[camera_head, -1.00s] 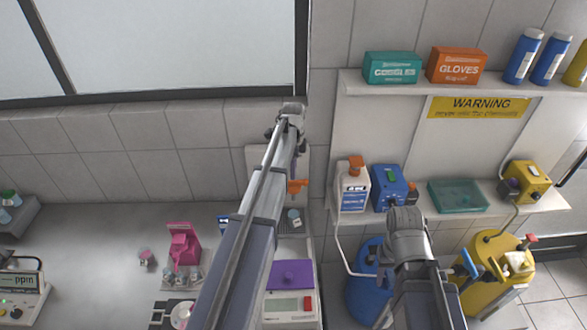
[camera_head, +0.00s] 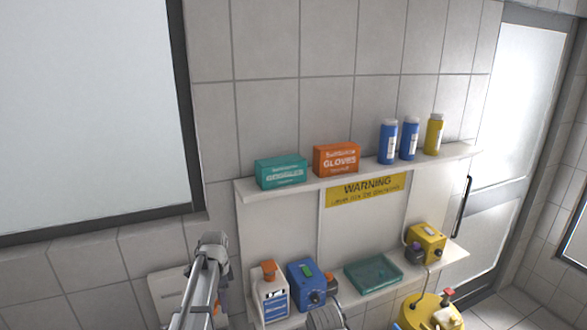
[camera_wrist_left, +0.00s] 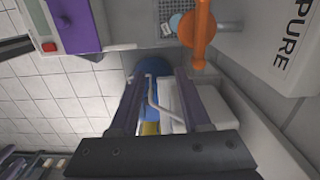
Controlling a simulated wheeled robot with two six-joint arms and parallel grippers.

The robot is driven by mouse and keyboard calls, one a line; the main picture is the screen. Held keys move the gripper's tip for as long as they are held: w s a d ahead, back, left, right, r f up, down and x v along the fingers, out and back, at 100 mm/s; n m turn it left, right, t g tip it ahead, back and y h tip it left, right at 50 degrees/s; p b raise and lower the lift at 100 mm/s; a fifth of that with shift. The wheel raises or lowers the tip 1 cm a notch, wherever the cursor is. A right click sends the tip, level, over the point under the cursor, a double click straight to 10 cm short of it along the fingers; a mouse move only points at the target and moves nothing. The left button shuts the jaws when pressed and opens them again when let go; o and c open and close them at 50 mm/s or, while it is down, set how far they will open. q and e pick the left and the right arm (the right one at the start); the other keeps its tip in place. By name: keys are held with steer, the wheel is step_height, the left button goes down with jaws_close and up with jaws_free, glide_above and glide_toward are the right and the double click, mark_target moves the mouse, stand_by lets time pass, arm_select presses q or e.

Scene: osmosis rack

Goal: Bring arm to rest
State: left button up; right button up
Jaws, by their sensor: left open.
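My left gripper (camera_wrist_left: 163,75) is open in the left wrist view, with nothing between its two fingers. A blue drum and a bit of yellow show below and beyond the fingers. In the head view only my left arm's grey links and joint show, at the lower left of the shelves; its fingertips are hidden or out of frame. A grey joint of my other arm shows at the bottom edge, without its gripper.
An orange tap (camera_wrist_left: 197,35) on a white unit marked PURE is close to the left gripper. A device with a purple lid (camera_wrist_left: 75,25) is at upper left. Shelves hold goggles (camera_head: 281,172) and gloves (camera_head: 336,159) boxes, several bottles, a blue pump (camera_head: 306,285) and a teal tray (camera_head: 373,272).

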arm_select(q)
steer(key=s+d+f+n+b, duration=0.4)
steer(key=s+d+f+b, duration=0.3)
steer(key=s+d, duration=0.3)
steer(key=s+d+f+n+y+b, duration=0.1)
steer(key=s+d+f+n+b, duration=0.3)
steer(key=s+d+f+b, duration=0.4)
steer(key=s+d+f, duration=0.2)
steer(key=s, duration=0.4)
steer(key=shift+f+n, duration=0.25)
steer(key=shift+n, duration=0.05)
arm_select(e)
step_height(320, 180, down, 18)
steer(key=shift+r, duration=0.15)
